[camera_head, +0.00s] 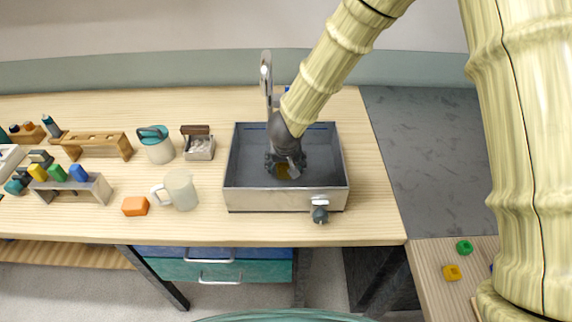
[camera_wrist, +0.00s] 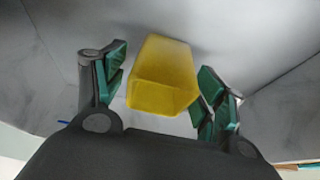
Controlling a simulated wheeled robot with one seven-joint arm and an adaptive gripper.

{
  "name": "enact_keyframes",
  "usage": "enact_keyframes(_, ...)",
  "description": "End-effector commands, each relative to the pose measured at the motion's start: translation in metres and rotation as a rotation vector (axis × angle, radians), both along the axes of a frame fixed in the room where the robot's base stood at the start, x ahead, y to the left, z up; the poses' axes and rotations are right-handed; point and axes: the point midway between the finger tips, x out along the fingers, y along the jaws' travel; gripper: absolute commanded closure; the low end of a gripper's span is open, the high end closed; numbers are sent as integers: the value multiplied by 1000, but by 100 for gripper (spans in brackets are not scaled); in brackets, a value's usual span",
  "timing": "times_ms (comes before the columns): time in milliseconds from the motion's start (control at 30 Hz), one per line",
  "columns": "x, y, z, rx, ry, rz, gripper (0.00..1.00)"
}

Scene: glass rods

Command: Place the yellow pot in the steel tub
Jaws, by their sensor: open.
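The yellow pot (camera_wrist: 162,82) is in the steel tub (camera_head: 240,197), seen close in the wrist view between my two fingers. My gripper (camera_head: 286,165) reaches down into the tub. In the wrist view my gripper (camera_wrist: 160,90) is open, with a green-padded finger on each side of the pot. A gap shows on the left side; the right finger is close to the pot, and I cannot tell whether it touches.
A faucet (camera_head: 266,75) stands behind the tub, and a dark knob (camera_head: 320,214) sticks out at its front. A white mug (camera_head: 180,189), an orange block (camera_head: 135,206) and a lidded jar (camera_head: 157,146) stand to the left. The grey counter (camera_head: 425,160) at right is clear.

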Motion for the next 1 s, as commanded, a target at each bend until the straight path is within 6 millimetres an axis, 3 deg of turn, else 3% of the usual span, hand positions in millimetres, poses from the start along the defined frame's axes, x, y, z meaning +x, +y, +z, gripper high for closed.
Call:
enact_keyframes(600, -37, 0, 91, 2, -1, -1, 29)
enact_keyframes(1000, -44, 0, 105, 1, 0, -1, 29)
